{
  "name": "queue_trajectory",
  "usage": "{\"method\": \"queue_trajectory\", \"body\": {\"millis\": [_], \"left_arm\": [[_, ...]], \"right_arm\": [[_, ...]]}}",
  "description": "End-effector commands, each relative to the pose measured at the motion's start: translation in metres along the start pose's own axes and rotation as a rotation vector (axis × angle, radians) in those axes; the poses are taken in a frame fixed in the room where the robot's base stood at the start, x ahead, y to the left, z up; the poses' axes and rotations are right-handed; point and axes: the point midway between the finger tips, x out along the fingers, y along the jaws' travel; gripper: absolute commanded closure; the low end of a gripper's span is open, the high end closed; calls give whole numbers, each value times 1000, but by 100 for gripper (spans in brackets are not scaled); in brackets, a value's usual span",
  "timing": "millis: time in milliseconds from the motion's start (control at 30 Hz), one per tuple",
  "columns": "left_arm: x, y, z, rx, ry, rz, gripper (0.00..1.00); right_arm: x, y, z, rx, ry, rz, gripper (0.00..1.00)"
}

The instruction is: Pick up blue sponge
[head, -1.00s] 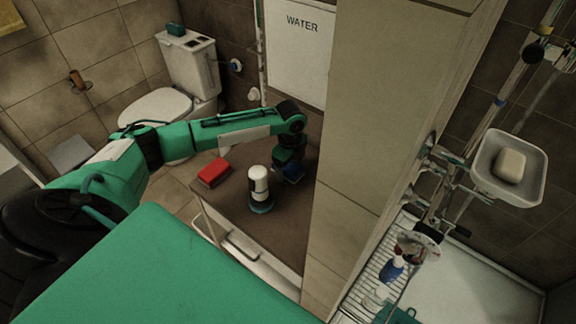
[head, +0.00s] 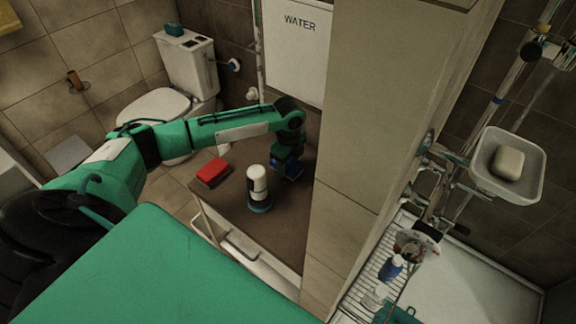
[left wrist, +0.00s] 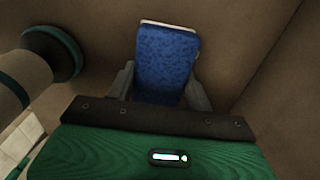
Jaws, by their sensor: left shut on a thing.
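The blue sponge (left wrist: 166,62) sits between the two grey fingers of my left gripper (left wrist: 162,84) in the left wrist view. It has a pale layer along its far edge. The fingers are shut on its sides. In the head view the left gripper (head: 291,168) is over the back right of the brown cabinet top (head: 232,208), beside the tiled pillar. A blue part of the sponge (head: 292,170) shows under it there. I cannot tell exactly how far it is above the top. My right gripper is not in view.
A white bottle with a dark base (head: 257,186) stands close to the left gripper. A red sponge (head: 213,171) lies further left on the cabinet. The tiled pillar (head: 365,130) blocks the right side. A toilet (head: 160,107) stands behind my left arm.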

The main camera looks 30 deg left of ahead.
Motion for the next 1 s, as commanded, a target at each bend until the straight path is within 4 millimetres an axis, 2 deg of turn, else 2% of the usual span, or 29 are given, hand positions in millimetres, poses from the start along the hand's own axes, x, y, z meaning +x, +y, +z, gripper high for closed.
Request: {"method": "queue_trajectory", "body": {"millis": [167, 500, 600, 800, 1000], "left_arm": [[-31, -1, 0, 1, 1, -5, 69], [-128, -1, 0, 0, 1, -6, 69], [-151, -1, 0, 0, 1, -5, 69], [-179, -1, 0, 0, 2, -2, 69], [-188, 0, 0, -1, 1, 0, 69]], "right_arm": [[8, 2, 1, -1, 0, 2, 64], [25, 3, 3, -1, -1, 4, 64], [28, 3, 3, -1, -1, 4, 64], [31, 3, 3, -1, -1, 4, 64], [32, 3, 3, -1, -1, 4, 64]]}}
